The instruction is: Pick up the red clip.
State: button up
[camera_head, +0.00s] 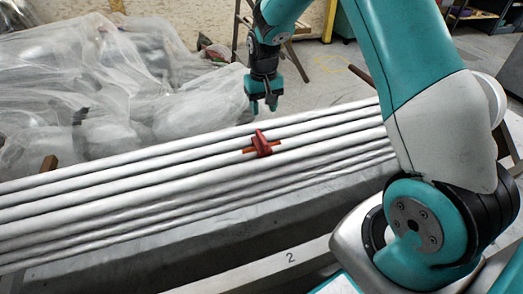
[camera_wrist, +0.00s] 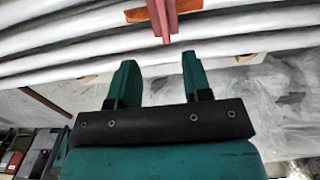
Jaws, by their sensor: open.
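The red clip (camera_head: 262,144) rests on the row of long white tubes (camera_head: 130,178), near the middle in the head view. An orange-brown piece lies crosswise with it. In the wrist view the clip (camera_wrist: 161,17) shows at the top edge, partly cut off, ahead of the fingertips and roughly in line with the gap between them. My gripper (camera_head: 263,108) points down, above and behind the clip in the head view. Its two teal fingers (camera_wrist: 157,72) are apart with nothing between them, and they do not appear to touch the clip.
Crumpled clear plastic sheeting (camera_head: 110,85) covers objects at the back left. A small brown block (camera_head: 49,163) lies at the tubes' left. Open floor (camera_head: 335,75) lies behind the tubes at the right.

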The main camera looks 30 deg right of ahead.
jog(key=b, duration=0.1)
send_over(262, 136)
jog(key=f, duration=0.6)
jog(key=shift+s+f, duration=0.3)
jog(key=shift+f, duration=0.1)
jog(key=shift+w+a+f+b, duration=0.1)
jog(key=shift+f+b, duration=0.2)
jog(key=shift+f, duration=0.65)
jog(key=shift+w+d+f+b, duration=0.1)
jog(key=shift+f+b, duration=0.15)
jog(key=shift+f, duration=0.7)
jog(key=shift+w+a+f+b, duration=0.1)
jog(key=shift+f+b, duration=0.2)
jog(key=shift+f, duration=0.65)
grip_shut()
